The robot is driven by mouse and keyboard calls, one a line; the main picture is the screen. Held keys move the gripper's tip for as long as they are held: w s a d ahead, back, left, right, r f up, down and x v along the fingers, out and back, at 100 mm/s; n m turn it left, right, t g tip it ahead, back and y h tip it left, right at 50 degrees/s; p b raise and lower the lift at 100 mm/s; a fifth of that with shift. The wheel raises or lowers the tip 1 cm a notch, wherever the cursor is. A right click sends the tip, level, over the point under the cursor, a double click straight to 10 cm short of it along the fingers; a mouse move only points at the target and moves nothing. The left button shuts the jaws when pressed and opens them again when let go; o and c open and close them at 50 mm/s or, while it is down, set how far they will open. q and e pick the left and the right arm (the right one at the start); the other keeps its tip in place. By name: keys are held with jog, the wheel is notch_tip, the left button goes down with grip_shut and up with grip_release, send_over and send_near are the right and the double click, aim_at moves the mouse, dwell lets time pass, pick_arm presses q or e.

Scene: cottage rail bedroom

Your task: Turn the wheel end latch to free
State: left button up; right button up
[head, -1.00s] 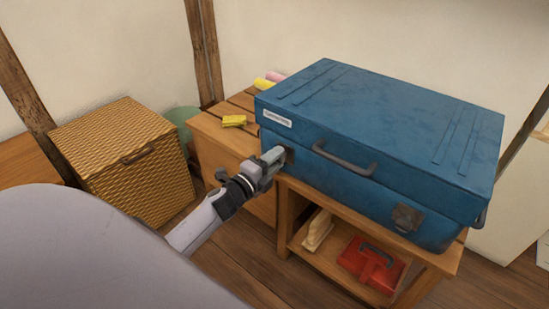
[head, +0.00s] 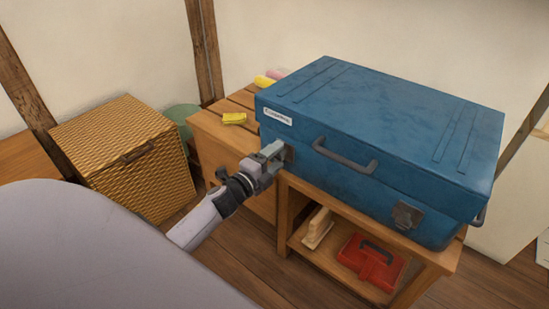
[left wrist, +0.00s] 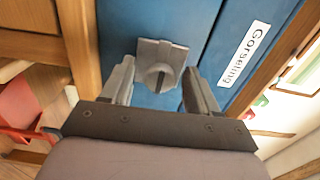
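A large blue case (head: 390,125) lies flat on a wooden bench. A grey latch (head: 408,216) is at the right of its front face. Another latch (left wrist: 160,62), at the left near the white label (left wrist: 244,54), is a plate with a round knob and raised tab. In the head view my gripper mostly hides this left latch. My left gripper (head: 276,156) is open in front of it. In the left wrist view its fingers (left wrist: 158,92) stand apart on either side of the knob, with gaps. Wheels cannot be made out. My right gripper is not in view.
A grey carry handle (head: 345,158) sticks out from the case's front, right of my gripper. A red toolbox (head: 371,264) and a wooden float (head: 318,228) are on the lower shelf. A yellow sponge (head: 234,118) lies beside the case. A woven box (head: 120,155) stands at left.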

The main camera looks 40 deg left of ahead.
pick_arm(q)
jog(key=shift+s, duration=0.1)
jog(key=s+p, duration=0.1)
jog(key=s, duration=0.6)
jog(key=shift+a, duration=0.3)
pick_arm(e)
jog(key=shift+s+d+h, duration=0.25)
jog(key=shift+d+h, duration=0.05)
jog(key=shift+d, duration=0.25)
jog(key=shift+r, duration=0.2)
